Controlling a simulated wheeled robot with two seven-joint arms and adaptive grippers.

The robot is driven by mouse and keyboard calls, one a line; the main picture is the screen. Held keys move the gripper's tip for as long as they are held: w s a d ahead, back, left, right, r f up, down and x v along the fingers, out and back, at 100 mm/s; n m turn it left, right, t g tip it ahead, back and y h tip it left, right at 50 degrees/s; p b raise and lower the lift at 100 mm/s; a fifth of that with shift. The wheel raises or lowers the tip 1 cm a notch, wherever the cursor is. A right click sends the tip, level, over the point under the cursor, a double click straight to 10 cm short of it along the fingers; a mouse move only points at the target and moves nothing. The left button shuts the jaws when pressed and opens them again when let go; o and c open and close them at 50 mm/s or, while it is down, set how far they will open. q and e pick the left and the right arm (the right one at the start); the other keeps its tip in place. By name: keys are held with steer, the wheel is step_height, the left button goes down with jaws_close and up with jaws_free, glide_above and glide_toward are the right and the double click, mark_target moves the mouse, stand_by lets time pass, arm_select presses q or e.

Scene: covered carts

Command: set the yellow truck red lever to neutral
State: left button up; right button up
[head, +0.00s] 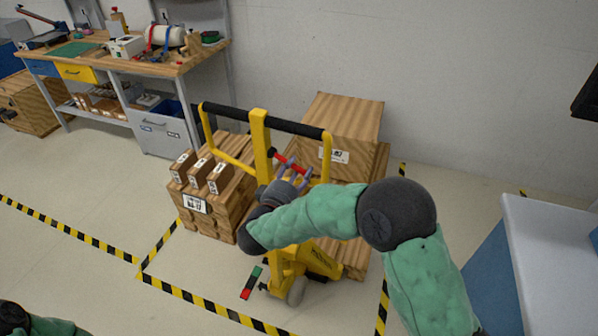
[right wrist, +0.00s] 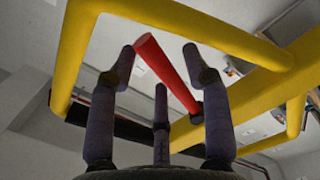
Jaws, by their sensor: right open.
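The yellow truck (head: 260,141) stands on the floor in the middle of the head view, with a yellow handle frame and black grip bar. Its red lever (head: 285,160) sticks out sideways from the mast, slanting down to the right. My right gripper (head: 295,178) is at the lever, its fingers partly hidden by my arm. In the right wrist view the gripper (right wrist: 160,68) is open, and the red lever (right wrist: 167,73) runs slanted between the fingertips; I cannot tell whether they touch. Yellow frame bars (right wrist: 75,50) surround the fingers. My left gripper is out of view.
Wooden crates (head: 215,207) stand left of the truck, and a larger wooden box (head: 345,115) stands behind it. A workbench (head: 150,68) with tools is at the back left. A white-topped blue cabinet (head: 560,250) is at the right. Striped tape marks the floor.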

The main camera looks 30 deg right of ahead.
mark_target(300, 169)
steer(key=shift+w+d, duration=0.4)
steer(key=shift+d, duration=0.15)
jaws_close()
step_height(300, 169, up, 3)
steer(key=n+p, duration=0.1)
steer(key=p, duration=0.4)
steer(key=n+p, duration=0.2)
steer(key=p, duration=0.4)
steer(key=shift+s+d+r+n, duration=0.1)
steer(key=shift+s+d+n, duration=0.05)
steer(key=shift+n, duration=0.15)
steer(key=shift+r+n+p, duration=0.15)
steer(key=shift+n+p, duration=0.25)
steer(key=shift+p, duration=0.35)
jaws_free()
